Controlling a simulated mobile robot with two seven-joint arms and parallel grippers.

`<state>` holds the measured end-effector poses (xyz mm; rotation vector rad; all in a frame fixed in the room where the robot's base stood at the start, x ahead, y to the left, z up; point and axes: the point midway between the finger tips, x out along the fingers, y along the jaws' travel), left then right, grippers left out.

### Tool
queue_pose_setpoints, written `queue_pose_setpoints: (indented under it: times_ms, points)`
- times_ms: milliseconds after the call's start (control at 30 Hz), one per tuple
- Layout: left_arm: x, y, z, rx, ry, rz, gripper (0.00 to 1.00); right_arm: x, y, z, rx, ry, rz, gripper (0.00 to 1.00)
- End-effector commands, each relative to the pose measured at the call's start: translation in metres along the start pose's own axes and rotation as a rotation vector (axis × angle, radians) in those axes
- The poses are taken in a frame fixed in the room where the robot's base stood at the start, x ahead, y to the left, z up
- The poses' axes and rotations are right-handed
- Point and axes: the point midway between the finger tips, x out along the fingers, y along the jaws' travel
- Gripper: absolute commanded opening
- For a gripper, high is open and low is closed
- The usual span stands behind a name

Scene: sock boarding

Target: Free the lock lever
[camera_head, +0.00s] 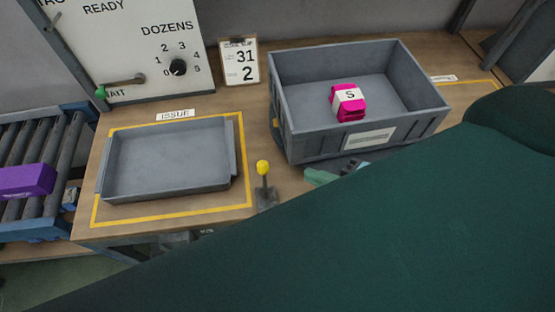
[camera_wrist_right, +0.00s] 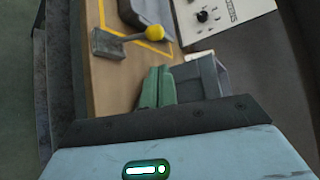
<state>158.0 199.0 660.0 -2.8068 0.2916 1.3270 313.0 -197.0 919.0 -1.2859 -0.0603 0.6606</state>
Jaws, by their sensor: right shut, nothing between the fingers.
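A lever with a yellow ball knob (camera_head: 263,168) stands upright on a small dark base at the table's front edge, between the tray and the crate. In the right wrist view the same lever (camera_wrist_right: 154,33) lies ahead of the fingers. My right gripper (camera_head: 318,178) has pale green fingers, also seen in the right wrist view (camera_wrist_right: 157,86). It is shut and empty, to the right of the lever and apart from it. Another lever with a green knob (camera_head: 101,92) is on the white board. My left gripper is not in view.
A grey tray (camera_head: 232,150) sits inside a yellow outline. A grey crate (camera_head: 290,146) holds a pink bundle (camera_head: 349,101) marked S. A purple box (camera_head: 25,180) lies on rollers at left. My dark green arm covers the lower right.

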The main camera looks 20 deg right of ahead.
Motion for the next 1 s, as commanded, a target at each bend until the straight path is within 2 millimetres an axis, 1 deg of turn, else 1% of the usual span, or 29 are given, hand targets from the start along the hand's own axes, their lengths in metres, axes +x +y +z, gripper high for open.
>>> queue_pose_setpoints:
  times_ms: [167, 367, 600, 700, 833, 1000]
  points:
    - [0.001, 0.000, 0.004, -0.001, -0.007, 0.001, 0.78, 0.005, 0.001, 0.000, -0.001, 0.000, 0.002, 0.00]
    - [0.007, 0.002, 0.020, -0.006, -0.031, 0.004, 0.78, 0.025, 0.003, -0.001, 0.001, 0.000, 0.001, 0.00]
    - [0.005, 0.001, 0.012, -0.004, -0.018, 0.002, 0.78, 0.067, -0.001, 0.000, -0.001, -0.001, -0.002, 0.00]
    - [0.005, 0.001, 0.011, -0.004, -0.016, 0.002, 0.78, 0.081, -0.001, 0.001, -0.002, -0.002, -0.001, 0.00]
    - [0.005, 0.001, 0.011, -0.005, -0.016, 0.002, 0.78, 0.093, 0.000, 0.000, -0.003, 0.000, 0.001, 0.00]
    - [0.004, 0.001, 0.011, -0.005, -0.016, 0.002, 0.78, 0.100, 0.001, 0.000, -0.003, -0.001, 0.002, 0.00]
